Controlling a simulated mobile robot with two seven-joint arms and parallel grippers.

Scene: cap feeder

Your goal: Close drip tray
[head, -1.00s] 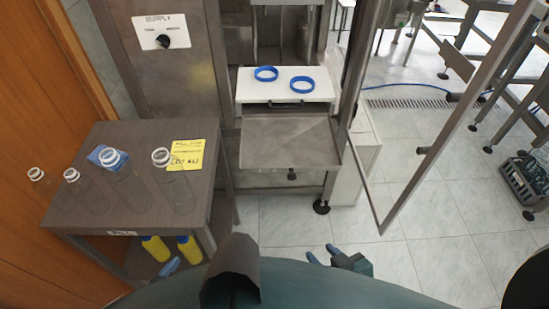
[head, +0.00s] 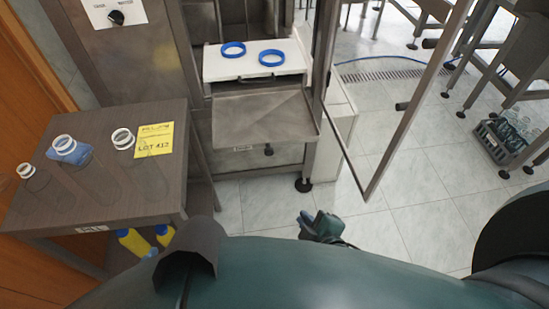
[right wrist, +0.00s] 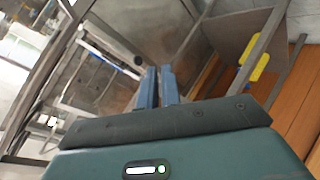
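The drip tray (head: 262,118) is a flat grey metal tray in the steel machine in the head view. It sticks out toward me below a white shelf, with a small dark knob under it. My right gripper (head: 313,219) is low in the head view, in front of the machine and to the right of the tray, apart from it and empty. Its two blue fingers, with a narrow gap between them, also show in the right wrist view (right wrist: 159,72). My left gripper is not in view.
The white shelf (head: 222,70) holds two blue rings. The framed door (head: 406,120) stands open on the right. A side table (head: 105,205) with clear bottles and a yellow note stands left of the machine. A grey crate (head: 510,140) is at far right. Tiled floor is free between.

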